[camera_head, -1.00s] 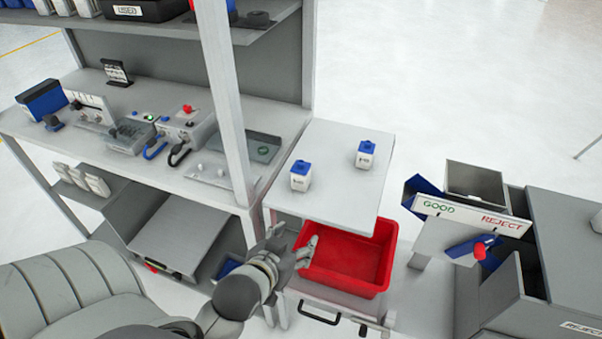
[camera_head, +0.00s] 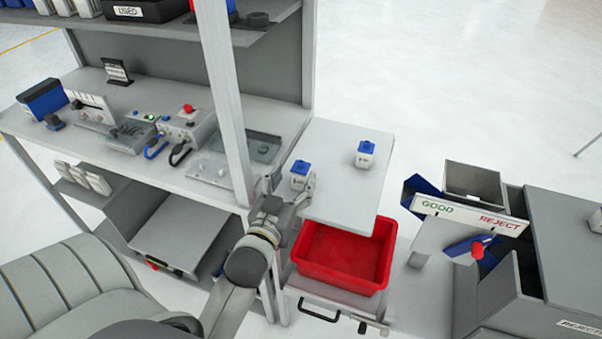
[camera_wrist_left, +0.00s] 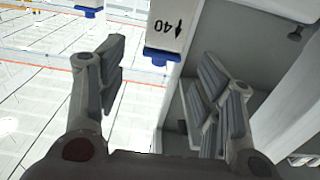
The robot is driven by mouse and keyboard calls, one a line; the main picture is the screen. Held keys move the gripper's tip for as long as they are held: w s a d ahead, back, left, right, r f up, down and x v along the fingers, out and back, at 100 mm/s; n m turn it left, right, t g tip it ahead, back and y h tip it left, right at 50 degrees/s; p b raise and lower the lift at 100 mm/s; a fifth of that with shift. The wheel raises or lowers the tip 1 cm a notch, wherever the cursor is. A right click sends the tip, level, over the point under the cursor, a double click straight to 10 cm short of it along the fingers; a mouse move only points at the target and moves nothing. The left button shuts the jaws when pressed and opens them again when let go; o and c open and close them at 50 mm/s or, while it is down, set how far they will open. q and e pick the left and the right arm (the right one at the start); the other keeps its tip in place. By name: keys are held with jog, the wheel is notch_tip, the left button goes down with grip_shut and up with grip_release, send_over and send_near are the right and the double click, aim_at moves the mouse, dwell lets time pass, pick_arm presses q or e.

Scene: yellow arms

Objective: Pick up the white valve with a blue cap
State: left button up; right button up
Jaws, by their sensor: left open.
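Two white valves with blue caps stand upright on the light grey side table (camera_head: 340,205). The nearer valve (camera_head: 299,183) is at the table's left, and the other valve (camera_head: 366,155) is farther back to the right. My left gripper (camera_head: 287,190) is open at the nearer valve, with a finger toward each side of it. In the left wrist view the valve marked 40 (camera_wrist_left: 172,22) shows upside down, beyond and between the open fingers (camera_wrist_left: 160,80), its blue cap toward me. I cannot tell whether a finger touches it. My right gripper does not show.
A red bin (camera_head: 340,262) sits below the table's front edge. A shelf post (camera_head: 226,100) rises close on the left beside the workbench (camera_head: 110,160). The GOOD/REJECT station (camera_head: 470,215) stands at right. Much of the tabletop is clear.

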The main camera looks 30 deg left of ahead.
aim_at(298, 173)
pick_arm(q)
jog(key=shift+f+p+x, duration=0.2)
jog(key=shift+p+x, duration=0.2)
jog(key=shift+x, duration=1)
jog(key=shift+f+p+x, duration=0.25)
jog(key=shift+p+x, duration=0.1)
jog(key=shift+x, duration=1.05)
jog(key=shift+c, duration=0.4)
jog(key=c, duration=1)
jog(key=shift+c, duration=0.4)
jog(key=shift+r, duration=0.1)
